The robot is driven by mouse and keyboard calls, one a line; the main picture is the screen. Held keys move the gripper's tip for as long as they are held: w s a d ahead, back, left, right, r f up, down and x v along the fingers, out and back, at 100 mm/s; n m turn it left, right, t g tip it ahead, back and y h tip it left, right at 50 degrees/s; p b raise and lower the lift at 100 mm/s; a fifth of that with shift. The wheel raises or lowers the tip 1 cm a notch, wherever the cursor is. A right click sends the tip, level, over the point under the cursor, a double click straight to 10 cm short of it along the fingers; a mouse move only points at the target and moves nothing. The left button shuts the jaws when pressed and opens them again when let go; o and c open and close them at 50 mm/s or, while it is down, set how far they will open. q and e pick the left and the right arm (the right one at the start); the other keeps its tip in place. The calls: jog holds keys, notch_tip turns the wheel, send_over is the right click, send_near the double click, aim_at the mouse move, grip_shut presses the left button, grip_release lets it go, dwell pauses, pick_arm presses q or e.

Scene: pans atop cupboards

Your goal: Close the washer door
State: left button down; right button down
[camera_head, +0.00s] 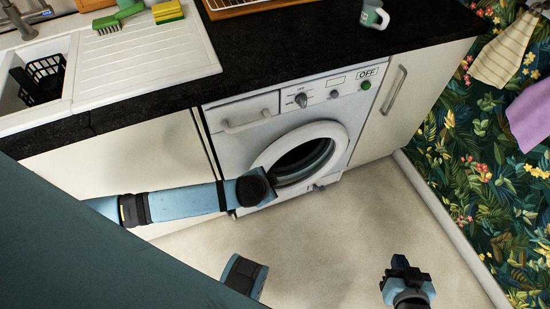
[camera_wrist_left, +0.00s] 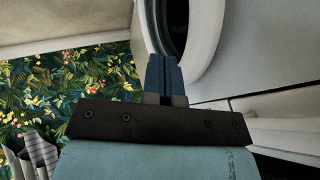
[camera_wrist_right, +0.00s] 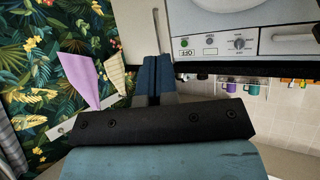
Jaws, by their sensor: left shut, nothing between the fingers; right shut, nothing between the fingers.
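The white washer (camera_head: 240,152) stands under the black counter. Its washer door (camera_head: 338,133) shows as a white ring around a dark round opening; I cannot tell exactly how far it stands from the front. In the left wrist view the door ring (camera_wrist_left: 207,40) curves just right of my left gripper (camera_wrist_left: 164,60). That gripper is shut and empty, its tips overlapping the dark opening in view; contact is unclear. In the head view my left arm hides the ring's lower left, and its fingertips are not clear. My right gripper (camera_head: 400,262) is shut and empty, low over the floor, right of the washer.
The beige floor (camera_head: 330,245) before the washer is open. White cupboards (camera_head: 395,118) flank it. A skirting (camera_head: 450,225) and flowered wall bound the right side.

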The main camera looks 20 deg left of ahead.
pick_arm(q)
jog(key=b, duration=0.3)
send_near(269, 170)
jog(key=d+f, duration=0.3)
jog(key=f, duration=0.1)
jog(key=w, duration=0.1)
jog(key=w+a, duration=0.2)
jog(key=shift+w+a+f, duration=0.15)
jog(key=shift+w+f, duration=0.25)
pick_arm(e)
jog(key=shift+s+d+f, duration=0.1)
jog(key=shift+s+f, duration=0.25)
jog(key=shift+f, duration=0.2)
jog(key=shift+s+d+f, duration=0.1)
jog(key=shift+s+f, duration=0.2)
jog(key=shift+f, duration=0.25)
jog(key=shift+r, duration=0.1)
